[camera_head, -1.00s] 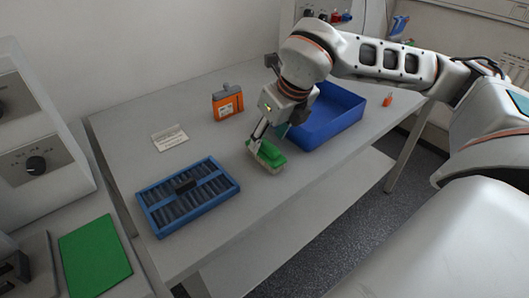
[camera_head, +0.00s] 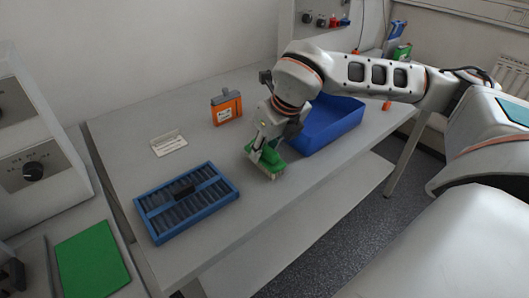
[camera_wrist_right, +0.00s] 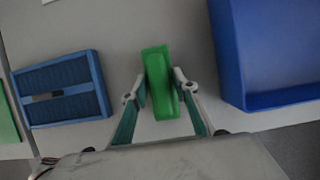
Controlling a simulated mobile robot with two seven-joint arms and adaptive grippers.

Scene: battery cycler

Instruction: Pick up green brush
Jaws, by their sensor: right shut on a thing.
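The green brush (camera_head: 269,158) has a green handle and pale bristles that point down at the grey table. My right gripper (camera_head: 262,151) is shut on the handle from above. In the right wrist view the brush (camera_wrist_right: 160,82) lies between the two fingertips of my right gripper (camera_wrist_right: 161,90), with a finger on either side. I cannot tell whether the bristles touch the table. My left gripper is not in view.
A blue bin (camera_head: 330,124) stands close on the right of the brush. A blue tray with dark slots (camera_head: 213,208) lies to the left. An orange box (camera_head: 227,107) and a small white holder (camera_head: 168,143) are behind. The table (camera_head: 225,240) is clear in front.

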